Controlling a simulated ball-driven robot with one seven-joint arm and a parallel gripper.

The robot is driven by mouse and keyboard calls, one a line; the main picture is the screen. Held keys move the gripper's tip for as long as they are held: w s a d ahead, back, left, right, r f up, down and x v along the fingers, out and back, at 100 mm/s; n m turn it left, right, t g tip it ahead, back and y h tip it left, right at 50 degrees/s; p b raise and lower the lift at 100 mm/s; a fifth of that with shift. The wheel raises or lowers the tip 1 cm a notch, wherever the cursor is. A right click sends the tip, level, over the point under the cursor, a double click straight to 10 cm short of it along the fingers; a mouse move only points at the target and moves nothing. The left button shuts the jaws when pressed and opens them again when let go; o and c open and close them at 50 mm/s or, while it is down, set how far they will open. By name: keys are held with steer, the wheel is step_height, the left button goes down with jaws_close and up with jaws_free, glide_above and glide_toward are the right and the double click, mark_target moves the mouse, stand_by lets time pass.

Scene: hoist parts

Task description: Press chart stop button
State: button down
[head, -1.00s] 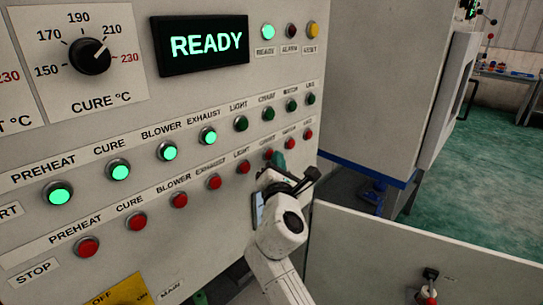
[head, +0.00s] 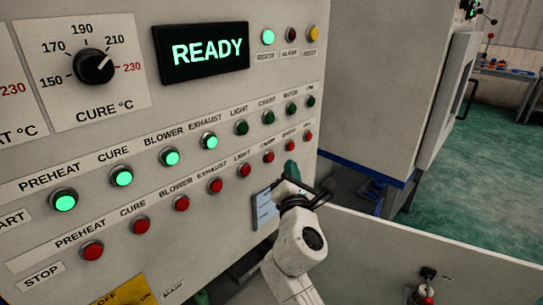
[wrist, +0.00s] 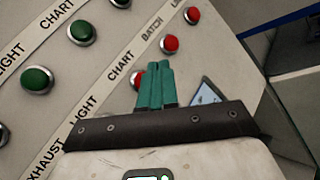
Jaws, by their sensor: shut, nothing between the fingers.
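The chart stop button (head: 268,156) is a red round button in the lower row of the panel, between the light and batch stop buttons. In the wrist view the chart stop button (wrist: 138,79) is partly hidden behind the left edge of my fingers. My gripper (head: 291,170) is shut and empty, with its green fingertips below and right of that button in the head view. In the wrist view my gripper (wrist: 159,66) points at the panel. A gap to the button shows in the head view. The chart start button (head: 267,116) above is dark green.
The batch stop button (head: 290,145) and light stop button (head: 243,170) are close neighbours. Four-label start lamps at left, such as preheat (head: 64,201), glow green. The display (head: 200,52) reads READY. A low white panel (head: 400,245) stands to the right of my arm.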

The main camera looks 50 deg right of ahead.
steer(key=shift+s, duration=1.05)
